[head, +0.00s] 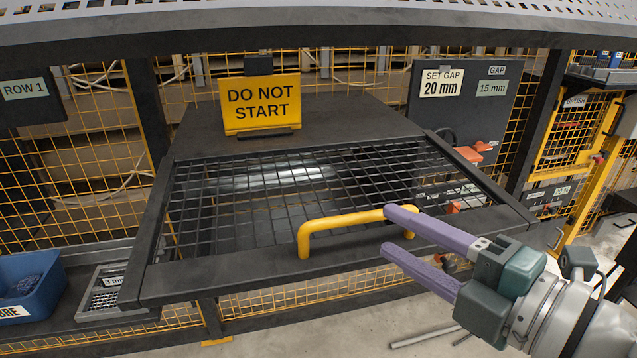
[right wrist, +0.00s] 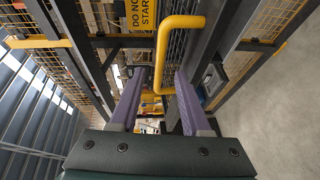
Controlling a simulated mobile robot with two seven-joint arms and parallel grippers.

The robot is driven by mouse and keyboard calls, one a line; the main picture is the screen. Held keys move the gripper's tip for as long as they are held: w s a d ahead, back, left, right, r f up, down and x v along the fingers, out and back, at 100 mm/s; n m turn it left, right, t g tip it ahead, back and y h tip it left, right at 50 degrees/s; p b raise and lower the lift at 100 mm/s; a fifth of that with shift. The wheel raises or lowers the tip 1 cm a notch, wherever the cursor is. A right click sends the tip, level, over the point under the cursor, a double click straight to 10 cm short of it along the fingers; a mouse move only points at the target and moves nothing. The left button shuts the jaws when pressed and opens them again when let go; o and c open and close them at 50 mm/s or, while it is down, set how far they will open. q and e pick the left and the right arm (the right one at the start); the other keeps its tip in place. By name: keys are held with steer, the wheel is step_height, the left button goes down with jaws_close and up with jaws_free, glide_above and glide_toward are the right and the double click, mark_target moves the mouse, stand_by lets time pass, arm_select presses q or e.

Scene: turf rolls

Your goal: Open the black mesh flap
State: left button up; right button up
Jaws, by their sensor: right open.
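The black mesh flap (head: 385,168) lies closed-looking over the machine's opening, a dark frame around a black wire grid, in the middle of the head view. A yellow bar handle (head: 340,220) is fixed on its front edge; it also shows in the right wrist view (right wrist: 181,22). My right gripper (head: 388,230) is open, with purple fingers at the right end of the handle. In the right wrist view the handle's lower end is between or just beyond the fingers (right wrist: 155,95); I cannot tell whether they touch it. My left gripper is not in view.
A yellow "DO NOT START" sign (head: 262,104) stands behind the flap. A dark gap panel (head: 490,120) with orange levers is at the back right. A blue bin (head: 32,288) sits at left. A dark beam (head: 330,28) crosses above. Yellow wire fencing surrounds the machine.

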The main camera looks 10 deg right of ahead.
mark_target(370, 220)
steer(key=x, duration=0.6)
steer(key=shift+r, duration=0.1)
jaws_close()
stand_by(1.2)
